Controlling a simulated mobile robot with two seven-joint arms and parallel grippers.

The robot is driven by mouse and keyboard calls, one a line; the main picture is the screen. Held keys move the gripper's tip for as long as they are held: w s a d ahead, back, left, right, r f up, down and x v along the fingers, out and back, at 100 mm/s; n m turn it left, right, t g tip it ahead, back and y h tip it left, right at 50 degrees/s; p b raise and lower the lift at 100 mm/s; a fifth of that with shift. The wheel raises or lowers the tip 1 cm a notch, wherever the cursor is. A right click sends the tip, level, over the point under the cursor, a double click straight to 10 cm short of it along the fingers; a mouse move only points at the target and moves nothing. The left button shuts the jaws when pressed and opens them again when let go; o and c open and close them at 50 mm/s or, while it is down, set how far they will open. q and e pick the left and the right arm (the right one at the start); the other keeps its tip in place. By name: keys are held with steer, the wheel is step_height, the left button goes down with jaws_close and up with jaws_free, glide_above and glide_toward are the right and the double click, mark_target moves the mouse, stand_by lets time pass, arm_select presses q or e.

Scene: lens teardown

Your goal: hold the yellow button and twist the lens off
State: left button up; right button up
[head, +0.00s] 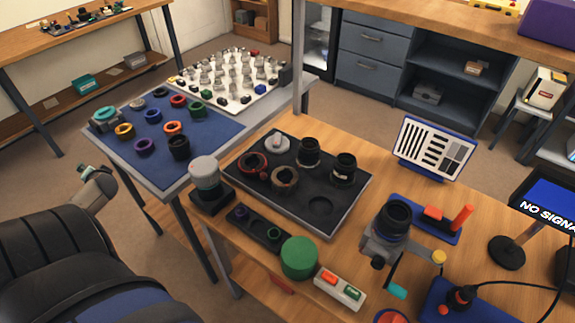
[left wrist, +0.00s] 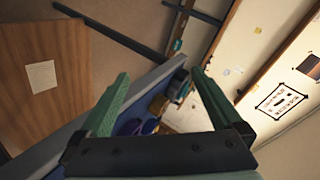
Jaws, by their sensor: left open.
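A grey camera body (head: 384,250) stands at the right front of the wooden bench, with a black lens (head: 397,214) pointing upward on top. The yellow button (head: 438,257) is on a short arm at the body's right side. My right gripper does not show.
A black tray (head: 313,218) of lens parts and a green cylinder (head: 299,257) stand left of the camera. A blue mat (head: 205,140) with coloured rings covers the side table. A monitor (head: 548,200) stands at right.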

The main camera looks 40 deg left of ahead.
arm_select(q)
steer(key=w+a+r+t, duration=0.2)
steer(key=w+a+r, duration=0.1)
steer(key=w+r, duration=1.25)
steer(key=w+d+f+n+t+h, duration=0.2)
steer(key=w+d+t+h, duration=0.15)
steer(key=w+d, duration=1.4)
steer(key=w+d+r+h, duration=0.1)
steer(key=w+d+h, duration=0.25)
steer(key=d, duration=0.55)
steer(key=w+d+r+h, duration=0.2)
steer(key=w+d, duration=0.2)
steer(key=d, duration=0.5)
steer(key=w+d+r+t+h, duration=0.1)
steer(key=d+r, duration=0.1)
steer(key=d, duration=0.5)
steer(key=w+d+r+h, duration=0.1)
steer(key=d+r, duration=0.1)
steer(key=d, duration=0.6)
steer(key=m+g+h, duration=0.1)
steer(key=m+g, duration=0.3)
steer(key=m, duration=0.2)
glide_toward(398, 212)
steer(key=x, duration=1)
steer(key=shift+w+f, duration=0.15)
steer(key=shift+f, duration=0.1)
